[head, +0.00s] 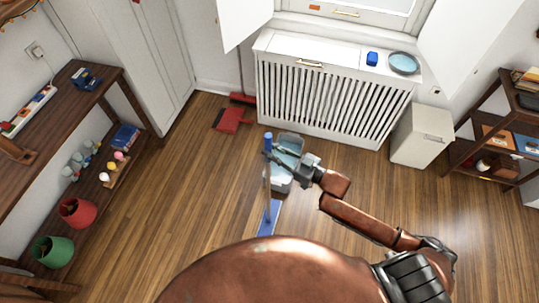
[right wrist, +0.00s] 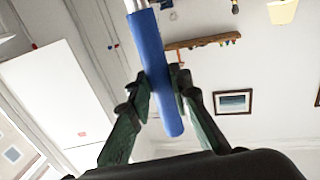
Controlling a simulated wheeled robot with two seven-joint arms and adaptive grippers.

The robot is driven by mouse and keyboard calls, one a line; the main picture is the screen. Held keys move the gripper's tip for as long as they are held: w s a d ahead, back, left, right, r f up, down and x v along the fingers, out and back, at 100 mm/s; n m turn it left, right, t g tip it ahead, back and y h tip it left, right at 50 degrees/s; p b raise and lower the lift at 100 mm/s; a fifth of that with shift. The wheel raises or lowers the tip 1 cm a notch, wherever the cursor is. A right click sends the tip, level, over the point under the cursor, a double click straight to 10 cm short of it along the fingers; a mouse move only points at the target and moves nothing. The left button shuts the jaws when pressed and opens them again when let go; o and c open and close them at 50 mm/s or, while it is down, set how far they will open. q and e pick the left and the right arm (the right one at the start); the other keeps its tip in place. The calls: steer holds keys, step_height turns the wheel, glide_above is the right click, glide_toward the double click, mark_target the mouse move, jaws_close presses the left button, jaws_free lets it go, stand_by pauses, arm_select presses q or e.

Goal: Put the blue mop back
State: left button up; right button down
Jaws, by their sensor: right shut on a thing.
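The blue mop stands nearly upright on the wood floor, its flat blue head (head: 268,218) down and the blue grip end of its handle (head: 267,139) up. My right gripper (head: 271,155) is shut on the mop near the top of its handle. In the right wrist view the blue handle (right wrist: 150,60) runs slantwise between the two green fingers of the gripper (right wrist: 160,88). A grey-blue bucket (head: 281,183) stands on the floor behind the handle and is partly hidden by my right gripper. My left gripper is not in view.
A red dustpan (head: 229,120) lies by the wall. A white radiator cover (head: 330,100) and white bin (head: 422,136) stand behind. Dark shelves (head: 75,175) line the left. The right wrist view shows a wooden wall rail (right wrist: 203,42). Floor at left is clear.

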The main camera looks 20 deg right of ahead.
steer(key=shift+w+f, duration=1)
steer(key=shift+f, duration=0.05)
steer(key=shift+f+b, duration=0.5)
steer(key=shift+f, duration=1.1)
steer(key=c, duration=1.8)
jaws_free()
steer(key=shift+s, duration=0.1)
steer(key=shift+o, duration=0.2)
steer(key=shift+s+d, duration=0.15)
steer(key=v, duration=1.1)
steer(key=shift+s+p, duration=0.25)
steer(key=shift+p, duration=0.05)
steer(key=shift+d, duration=0.2)
